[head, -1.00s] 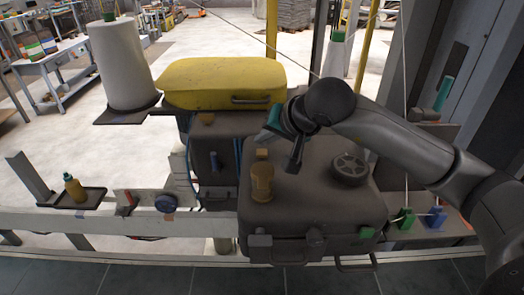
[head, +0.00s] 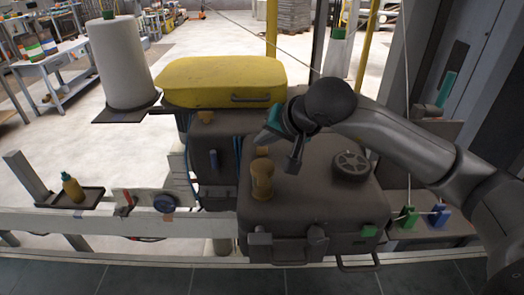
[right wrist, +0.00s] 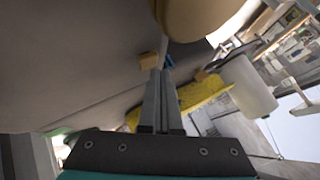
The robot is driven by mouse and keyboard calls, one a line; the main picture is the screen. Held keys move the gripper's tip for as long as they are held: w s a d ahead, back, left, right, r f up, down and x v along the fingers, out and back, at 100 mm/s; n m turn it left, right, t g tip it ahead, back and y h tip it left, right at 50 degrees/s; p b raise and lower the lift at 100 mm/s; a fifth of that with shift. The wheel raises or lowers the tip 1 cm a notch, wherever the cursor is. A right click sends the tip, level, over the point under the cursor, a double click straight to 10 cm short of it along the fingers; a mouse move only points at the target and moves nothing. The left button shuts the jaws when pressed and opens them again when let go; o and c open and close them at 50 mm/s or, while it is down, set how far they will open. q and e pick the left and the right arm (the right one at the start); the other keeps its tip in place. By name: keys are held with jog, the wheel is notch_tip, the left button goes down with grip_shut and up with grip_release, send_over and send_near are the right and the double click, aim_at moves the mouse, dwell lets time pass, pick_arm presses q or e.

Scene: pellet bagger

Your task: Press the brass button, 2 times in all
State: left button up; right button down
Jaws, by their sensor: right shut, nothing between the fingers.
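A small brass-coloured block (head: 262,151), which looks like the brass button, stands on top of the dark machine housing (head: 310,200). A larger brass-coloured cylinder (head: 262,182) stands just in front of it. My right gripper (head: 264,141) is shut and empty, its tips at the small block's upper edge. In the right wrist view the shut fingers (right wrist: 158,72) point at the small block (right wrist: 149,60), with the larger cylinder (right wrist: 195,15) close by at the top. I cannot tell whether the tips touch the block. My left gripper is not in view.
A round dark spoked knob (head: 351,166) sits on the housing's right side. A yellow case (head: 220,82) and a white roll (head: 121,65) stand behind. A yellow bottle (head: 72,188) stands on a tray at left. Green and blue clips (head: 407,218) are at right.

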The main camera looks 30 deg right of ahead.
aim_at(264, 152)
jog(key=shift+f+b, duration=0.55)
jog(key=shift+b, duration=0.15)
dwell(0.7)
jog(key=shift+r, duration=0.15)
jog(key=shift+r+p, duration=0.5)
jog(key=shift+r, duration=0.35)
notch_tip(264, 152, up, 6)
jog(key=p, duration=0.3)
dwell(2.6)
